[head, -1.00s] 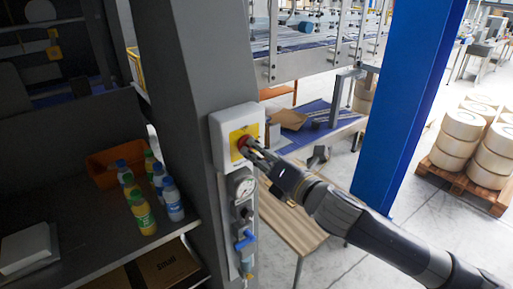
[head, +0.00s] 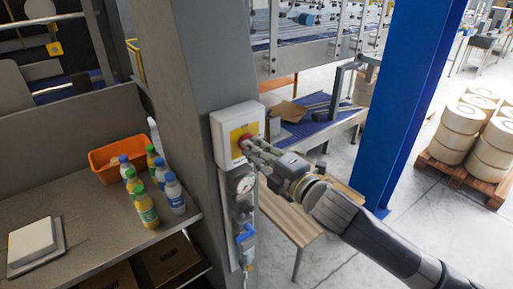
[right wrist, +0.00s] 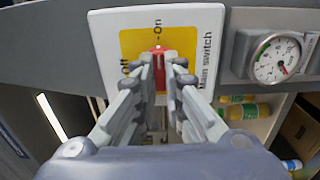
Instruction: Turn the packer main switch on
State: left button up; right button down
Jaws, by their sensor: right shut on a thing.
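The main switch is a red knob (right wrist: 158,66) on a yellow plate (right wrist: 128,44). It sits on a white box (head: 222,138) fixed to a grey post. In the right wrist view, "On" stands above the knob and "Off" to its left. The knob's handle with its pale mark lines up with "On". My right gripper (head: 248,146) is shut on the red knob, its two fingers on either side of the handle; it also shows in the right wrist view (right wrist: 160,75). The fingers hide part of the knob. My left gripper is not in view.
A pressure gauge (head: 243,184) and a blue valve (head: 246,236) sit below the box. Several bottles (head: 147,207) and an orange bin (head: 104,161) stand on the shelf at left. A blue post (head: 405,90) rises to the right, behind my arm.

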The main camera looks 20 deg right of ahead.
dwell(0.6)
jog(key=c, duration=2)
grip_release()
jog(key=shift+o, duration=0.2)
jog(key=shift+w+a, duration=0.1)
jog(key=shift+a, duration=0.05)
jog(key=v, duration=1.2)
